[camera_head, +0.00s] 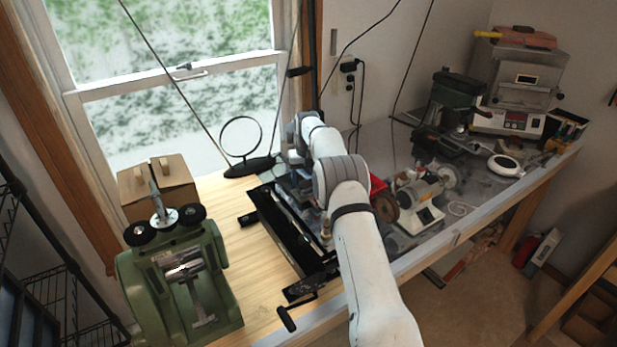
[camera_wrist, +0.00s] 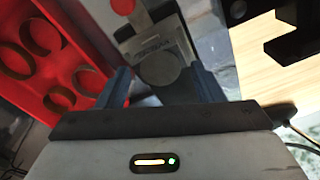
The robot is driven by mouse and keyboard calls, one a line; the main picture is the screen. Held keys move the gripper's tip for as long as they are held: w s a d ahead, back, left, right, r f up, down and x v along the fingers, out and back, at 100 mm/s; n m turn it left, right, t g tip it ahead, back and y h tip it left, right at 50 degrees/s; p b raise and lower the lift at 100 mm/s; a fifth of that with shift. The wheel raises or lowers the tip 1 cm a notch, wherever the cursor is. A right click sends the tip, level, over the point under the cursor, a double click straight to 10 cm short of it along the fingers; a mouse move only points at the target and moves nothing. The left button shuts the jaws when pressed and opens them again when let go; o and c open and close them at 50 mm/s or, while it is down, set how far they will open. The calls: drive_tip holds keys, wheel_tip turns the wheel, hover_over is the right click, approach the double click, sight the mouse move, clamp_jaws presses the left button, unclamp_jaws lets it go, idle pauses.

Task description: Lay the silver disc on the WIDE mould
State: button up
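In the wrist view a round grey disc (camera_wrist: 160,67) lies between my fingers, on or against a flat grey metal piece (camera_wrist: 150,42) with lettering. This disc looks like the silver disc. My gripper (camera_wrist: 160,70) is open, with one blue-grey finger on each side of the disc and a gap showing on both sides. I cannot tell how far the fingertips are above it. In the head view my arm hides the gripper and the disc. I cannot identify the WIDE mould for certain in either view.
A black frame with a crank (camera_head: 290,235) lies along the bench. A green rolling mill (camera_head: 180,280) stands at left, a grinder (camera_head: 418,195) at right.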

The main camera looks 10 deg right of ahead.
drive_tip(key=shift+o, duration=0.6)
drive_tip(key=shift+r, duration=0.1)
drive_tip(key=s+r+b, duration=0.1)
drive_tip(key=s+r, duration=0.3)
drive_tip(key=r, duration=0.5)
drive_tip(key=s+r+b, duration=0.1)
drive_tip(key=s+r, duration=0.4)
drive_tip(key=r, duration=0.5)
drive_tip(key=s+r+t, duration=0.1)
drive_tip(key=s+r, duration=0.2)
drive_tip(key=s, duration=0.4)
drive_tip(key=s+r, duration=0.3)
drive_tip(key=s, duration=0.3)
drive_tip(key=s+f+b, duration=0.1)
drive_tip(key=s+f, duration=0.3)
drive_tip(key=s, duration=1.1)
drive_tip(key=s+d+f+t, duration=0.1)
drive_tip(key=s+f, duration=0.3)
drive_tip(key=s, duration=1.1)
drive_tip(key=shift+s+f+t+b, duration=0.2)
drive_tip(key=shift+s+t+b, duration=0.1)
drive_tip(key=shift+s+b, duration=0.1)
